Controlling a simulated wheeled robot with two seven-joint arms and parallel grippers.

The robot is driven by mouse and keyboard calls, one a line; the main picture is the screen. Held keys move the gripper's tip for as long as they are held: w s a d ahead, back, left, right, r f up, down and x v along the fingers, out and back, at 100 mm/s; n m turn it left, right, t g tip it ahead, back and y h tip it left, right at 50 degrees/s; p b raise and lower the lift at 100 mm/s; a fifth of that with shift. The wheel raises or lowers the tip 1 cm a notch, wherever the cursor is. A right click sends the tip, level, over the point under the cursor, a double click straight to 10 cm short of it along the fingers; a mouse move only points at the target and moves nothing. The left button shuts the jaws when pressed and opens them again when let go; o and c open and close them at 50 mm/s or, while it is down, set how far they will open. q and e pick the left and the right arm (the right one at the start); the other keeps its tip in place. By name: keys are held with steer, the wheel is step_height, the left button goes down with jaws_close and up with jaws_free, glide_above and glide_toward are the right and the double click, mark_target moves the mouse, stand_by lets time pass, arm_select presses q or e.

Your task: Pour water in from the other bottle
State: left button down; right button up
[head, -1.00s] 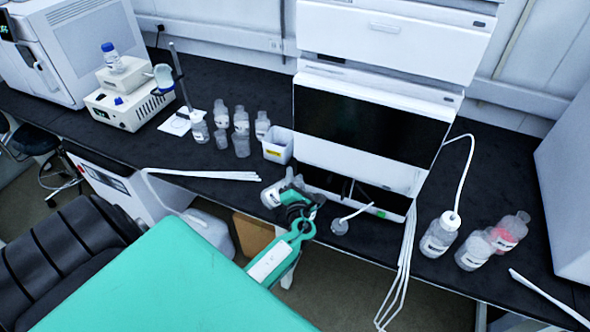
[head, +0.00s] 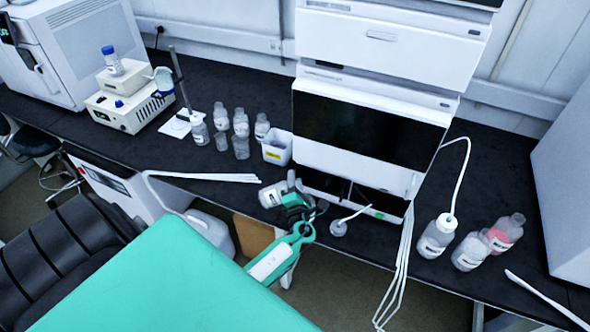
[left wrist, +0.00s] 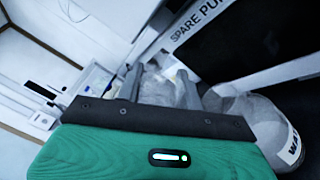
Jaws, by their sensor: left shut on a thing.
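My left gripper (head: 297,200) is at the front edge of the bench, below the instrument tower, shut on a clear bottle. The held bottle shows blurred between the fingers in the left wrist view (left wrist: 158,85). A clear bottle with a white label (head: 271,195) shows at the gripper's left in the head view, tilted; the gripper partly hides this area, so I cannot tell whether it is the held one. A labelled clear bottle (left wrist: 265,125) also shows large at the right of the left wrist view. No stream of water is visible. My right gripper is out of view.
The instrument tower (head: 370,125) stands close behind. A cap with a tube (head: 339,228) lies right of the gripper. Several clear bottles (head: 240,130) and a white bin (head: 277,148) stand behind left. A tubed bottle (head: 436,238) and a pink-filled one (head: 506,232) stand right.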

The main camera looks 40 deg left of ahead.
arm_select(q)
steer(key=shift+r, duration=0.1)
stand_by(0.3)
steer(key=shift+m+p, duration=0.6)
steer(key=shift+d, duration=0.1)
steer(key=shift+w+r+m+p, duration=0.1)
steer(key=shift+m+p, duration=0.4)
steer(key=shift+d, duration=0.1)
